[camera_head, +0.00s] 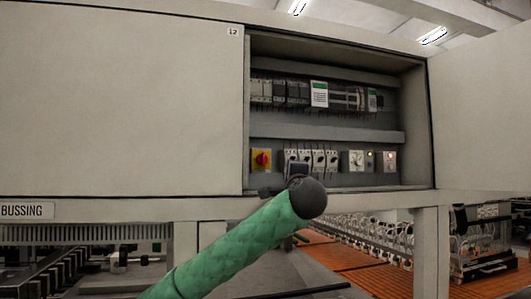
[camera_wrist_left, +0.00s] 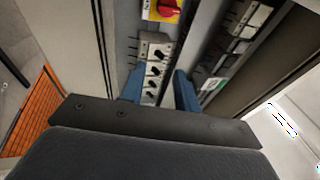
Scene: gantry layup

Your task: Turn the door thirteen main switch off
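A red rotary switch (camera_head: 261,160) on a yellow plate sits at the lower left of an open cabinet bay. In the left wrist view, the red switch (camera_wrist_left: 168,7) is at the top edge, beyond the fingertips. My left arm in its green sleeve reaches up to the bay, and its dark wrist hides most of the left gripper (camera_head: 297,168) in the head view. In the left wrist view, the blue fingers of my left gripper (camera_wrist_left: 160,74) are apart, with a row of black-knobbed switches (camera_wrist_left: 154,70) seen between them. My right gripper is not in view.
A closed panel (camera_head: 120,100) left of the bay carries a tag reading 12 (camera_head: 233,31). Switches and lamps (camera_head: 372,160) stand right of the arm, with a component rail (camera_head: 300,92) above. The bay's lower sill (camera_head: 375,189) runs below. An orange floor (camera_head: 385,278) lies beyond.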

